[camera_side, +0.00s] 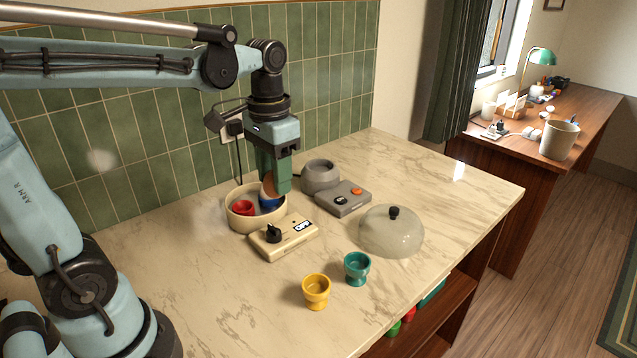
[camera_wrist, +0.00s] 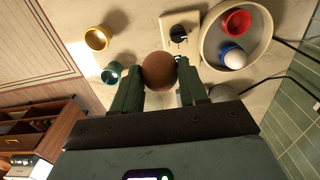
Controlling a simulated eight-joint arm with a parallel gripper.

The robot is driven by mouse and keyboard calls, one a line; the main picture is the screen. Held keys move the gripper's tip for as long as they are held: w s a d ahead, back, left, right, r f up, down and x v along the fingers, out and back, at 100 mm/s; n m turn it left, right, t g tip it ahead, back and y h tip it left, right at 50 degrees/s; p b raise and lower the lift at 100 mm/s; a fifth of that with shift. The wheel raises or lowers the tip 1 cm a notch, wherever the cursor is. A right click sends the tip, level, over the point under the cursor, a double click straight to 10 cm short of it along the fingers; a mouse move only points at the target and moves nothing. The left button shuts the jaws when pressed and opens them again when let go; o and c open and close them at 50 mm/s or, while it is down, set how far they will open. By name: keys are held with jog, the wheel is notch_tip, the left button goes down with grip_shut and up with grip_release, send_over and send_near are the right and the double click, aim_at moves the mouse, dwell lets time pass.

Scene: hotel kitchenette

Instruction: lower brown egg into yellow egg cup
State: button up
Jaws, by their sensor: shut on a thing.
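My gripper (camera_side: 270,186) points down above the right side of the cream bowl (camera_side: 233,218). It is shut on the brown egg (camera_wrist: 159,70), which shows between the green fingers in the wrist view; in the side view the fingers partly hide it. The yellow egg cup (camera_side: 316,291) stands upright and empty near the counter's front edge, well apart from my gripper. It also shows at the upper left of the wrist view (camera_wrist: 97,38).
A teal egg cup (camera_side: 357,268) stands right beside the yellow one. A cream switch box (camera_side: 284,238) lies between bowl and cups. The bowl holds a red cup (camera_wrist: 237,22) and a blue cup with a white egg (camera_wrist: 233,56). A clear dome (camera_side: 391,235) stands to the right.

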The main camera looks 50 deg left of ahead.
jog(key=d+f, duration=0.3)
jog(key=d, duration=0.3)
jog(key=s+d+f, duration=0.1)
jog(key=d+f, duration=0.1)
jog(key=d, duration=0.5)
jog(key=shift+s+f, duration=0.25)
jog(key=shift+f, duration=0.15)
jog(key=shift+f, duration=0.1)
jog(key=shift+f, duration=0.75)
jog(key=shift+f, duration=0.15)
dwell(0.3)
jog(key=o, duration=0.8)
